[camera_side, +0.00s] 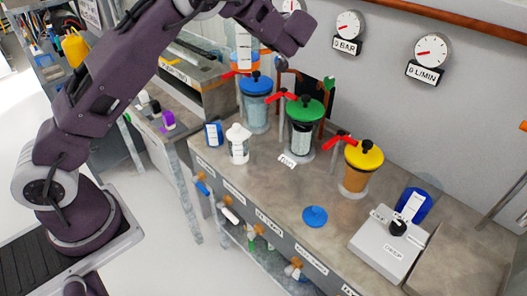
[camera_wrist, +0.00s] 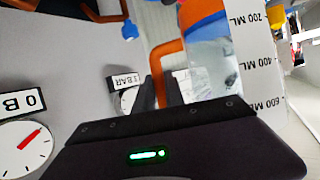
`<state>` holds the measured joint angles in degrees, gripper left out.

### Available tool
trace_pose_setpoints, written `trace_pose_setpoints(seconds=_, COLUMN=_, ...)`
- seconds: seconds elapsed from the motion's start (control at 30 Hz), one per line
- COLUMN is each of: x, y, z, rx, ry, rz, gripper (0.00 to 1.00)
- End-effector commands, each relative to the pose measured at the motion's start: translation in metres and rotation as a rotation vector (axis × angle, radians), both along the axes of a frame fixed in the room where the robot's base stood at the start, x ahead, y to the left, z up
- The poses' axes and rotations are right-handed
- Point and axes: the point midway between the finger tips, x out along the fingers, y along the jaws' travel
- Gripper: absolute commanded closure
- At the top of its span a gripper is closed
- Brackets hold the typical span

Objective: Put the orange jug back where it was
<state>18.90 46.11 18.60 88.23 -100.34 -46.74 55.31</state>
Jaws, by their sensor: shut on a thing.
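The orange jug (camera_side: 243,45) has a clear body, a white scale label and orange parts at its lower end. It looks roughly upright in the side view, partly behind my arm and above the blue-lidded pump. In the wrist view the jug (camera_wrist: 207,50) shows upside down, its ML scale at the right. My gripper (camera_wrist: 160,92) is shut on its orange handle (camera_wrist: 165,58). In the side view my gripper (camera_side: 282,64) is small and its fingers are hard to make out. The jug's exact height above the bench is unclear.
Pumps with blue (camera_side: 256,84), green (camera_side: 305,109) and yellow (camera_side: 363,156) lids stand on the grey bench, red handles sticking out. Gauges (camera_side: 348,25) line the wall.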

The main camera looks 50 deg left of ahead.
Motion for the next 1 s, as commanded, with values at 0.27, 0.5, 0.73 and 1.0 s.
trace_pose_setpoints(seconds=0.27, x=-0.040, y=-0.012, z=-0.004, rx=0.001, ry=0.002, rz=0.048, gripper=1.00)
trace_pose_setpoints(seconds=0.5, x=-0.068, y=-0.049, z=-0.031, rx=0.003, ry=0.004, rz=0.050, gripper=1.00)
trace_pose_setpoints(seconds=0.73, x=-0.100, y=-0.096, z=-0.065, rx=0.003, ry=0.004, rz=0.033, gripper=1.00)
trace_pose_setpoints(seconds=1.0, x=-0.147, y=-0.144, z=-0.098, rx=0.003, ry=0.003, rz=0.003, gripper=1.00)
